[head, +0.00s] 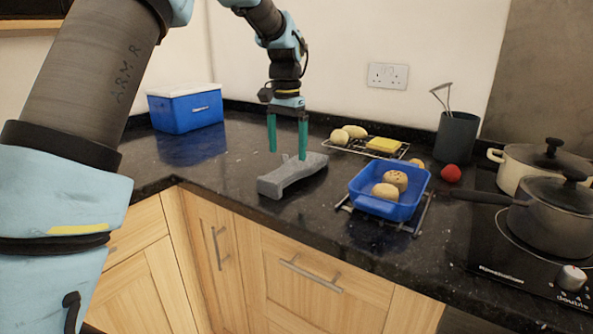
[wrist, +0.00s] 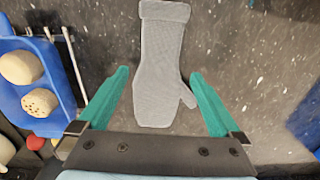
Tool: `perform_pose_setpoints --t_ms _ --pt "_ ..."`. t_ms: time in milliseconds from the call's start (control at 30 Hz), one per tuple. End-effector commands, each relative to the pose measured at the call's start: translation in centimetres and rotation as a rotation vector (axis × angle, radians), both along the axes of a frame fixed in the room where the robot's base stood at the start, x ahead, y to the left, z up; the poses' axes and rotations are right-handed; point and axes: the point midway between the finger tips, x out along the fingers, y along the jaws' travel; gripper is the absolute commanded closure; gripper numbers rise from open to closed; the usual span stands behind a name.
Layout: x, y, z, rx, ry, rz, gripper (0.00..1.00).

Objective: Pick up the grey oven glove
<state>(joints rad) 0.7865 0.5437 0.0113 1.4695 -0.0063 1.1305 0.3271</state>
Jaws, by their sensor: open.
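The grey oven glove (head: 291,176) lies flat on the dark granite counter near the front edge of the corner. In the wrist view the glove (wrist: 160,65) stretches away from my gripper, its cuff at the top and its thumb pointing right. My gripper (head: 287,146) has green fingers and points down just above the glove. In the wrist view my gripper (wrist: 160,100) is open and empty, with the hand end of the glove between its fingers and the thumb close to the right finger. I cannot tell the exact height of the fingertips over the glove.
A blue tray (head: 371,206) with bread rolls stands on a wire rack right of the glove. A blue box (head: 186,109) stands at the back left. Pots (head: 551,212) sit on the hob at right. Counter left of the glove is clear.

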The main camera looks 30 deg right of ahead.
Motion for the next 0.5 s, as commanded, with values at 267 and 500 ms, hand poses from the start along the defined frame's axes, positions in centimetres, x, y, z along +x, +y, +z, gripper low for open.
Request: perform_pose_setpoints --t_ms 267,500 --pt "0.0 0.0 -2.4 0.000 0.000 0.001 0.00" --pt "-0.1 0.0 -5.7 0.002 0.001 0.002 0.00"
